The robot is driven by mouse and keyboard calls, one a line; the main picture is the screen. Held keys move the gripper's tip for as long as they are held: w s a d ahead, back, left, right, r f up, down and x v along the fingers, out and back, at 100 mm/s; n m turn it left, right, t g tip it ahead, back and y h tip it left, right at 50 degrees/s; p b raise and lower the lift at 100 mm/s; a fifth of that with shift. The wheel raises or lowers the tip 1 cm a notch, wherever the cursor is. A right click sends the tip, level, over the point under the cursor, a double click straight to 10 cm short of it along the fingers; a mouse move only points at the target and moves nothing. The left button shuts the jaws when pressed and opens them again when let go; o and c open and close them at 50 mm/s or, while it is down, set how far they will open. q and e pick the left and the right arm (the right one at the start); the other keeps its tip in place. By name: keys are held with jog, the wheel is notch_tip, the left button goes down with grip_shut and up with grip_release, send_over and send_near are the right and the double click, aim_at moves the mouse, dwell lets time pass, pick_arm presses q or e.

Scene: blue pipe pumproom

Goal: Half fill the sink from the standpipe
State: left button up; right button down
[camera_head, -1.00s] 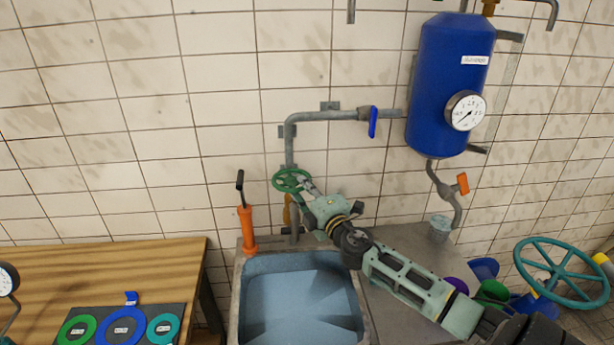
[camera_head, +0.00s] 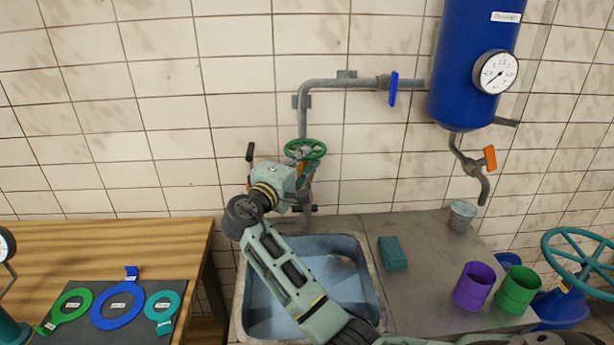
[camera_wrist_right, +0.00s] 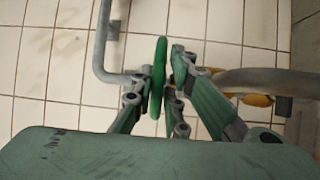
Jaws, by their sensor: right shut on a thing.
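The sink (camera_head: 376,290) is a grey basin with a blue inside at the lower middle of the head view; my right arm crosses over it. The standpipe (camera_head: 304,115) rises behind the sink, with a green handwheel (camera_head: 306,150) on it. My right gripper (camera_head: 297,163) is at the wheel. In the wrist view the green wheel rim (camera_wrist_right: 158,72) stands edge-on between the fingers of my right gripper (camera_wrist_right: 166,85), which are shut on it. The arm hides the spout and part of the basin, so I cannot tell the water level. My left gripper is not in view.
A blue tank (camera_head: 468,70) with a gauge hangs at the right. A sponge (camera_head: 392,253), a purple cup (camera_head: 474,286), a green cup (camera_head: 517,290) and a small bucket (camera_head: 461,215) stand on the counter. A wooden table (camera_head: 120,245) is at the left.

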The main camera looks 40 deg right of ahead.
jog(key=shift+w+a+m+g+h+b, duration=0.2)
jog(key=shift+m+g+h+b, duration=0.15)
jog(key=shift+m+g+b, duration=0.45)
jog(key=shift+w+a+m+g+h+b, duration=0.2)
jog(key=shift+m+g+h+b, duration=0.2)
jog(key=shift+g+b, duration=0.65)
jog(key=shift+w+r+m+g+b, duration=0.1)
jog(key=shift+r+m+g+b, duration=0.1)
jog(key=shift+m+g+b, duration=0.15)
jog(key=shift+r, duration=0.15)
jog(key=shift+r, duration=0.1)
jog(key=c, duration=1.8)
grip_release()
jog(key=shift+f, duration=0.2)
